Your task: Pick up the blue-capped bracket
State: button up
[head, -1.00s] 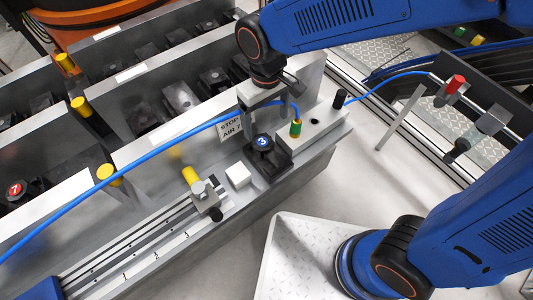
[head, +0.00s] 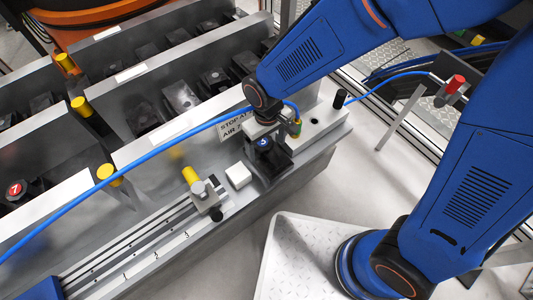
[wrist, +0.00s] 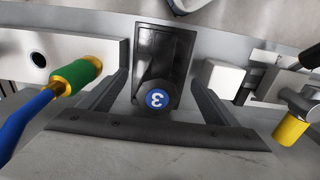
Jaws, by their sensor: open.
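The blue-capped bracket (head: 263,142) is a black part with a round blue cap marked 3. It sits in a dark block on the grey machine ledge. It also shows in the wrist view (wrist: 157,98), upper middle, with the 3 upside down. My gripper (head: 266,136) is over the bracket, pointing down. In the wrist view my gripper (wrist: 158,95) is open, with one dark finger on each side of the bracket. A gap shows between each finger and the bracket, and nothing is held.
A green and yellow fitting (wrist: 80,75) with a blue hose stands close beside one finger. A white block (head: 238,175) and a yellow-handled clamp (head: 203,190) stand to the left. A black peg (head: 340,98) is to the right. A white tray (head: 275,255) lies below.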

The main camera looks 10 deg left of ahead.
aim_at(267, 147)
jog(key=shift+f, duration=1.95)
jog(key=c, duration=1.7)
jog(key=shift+c, duration=0.2)
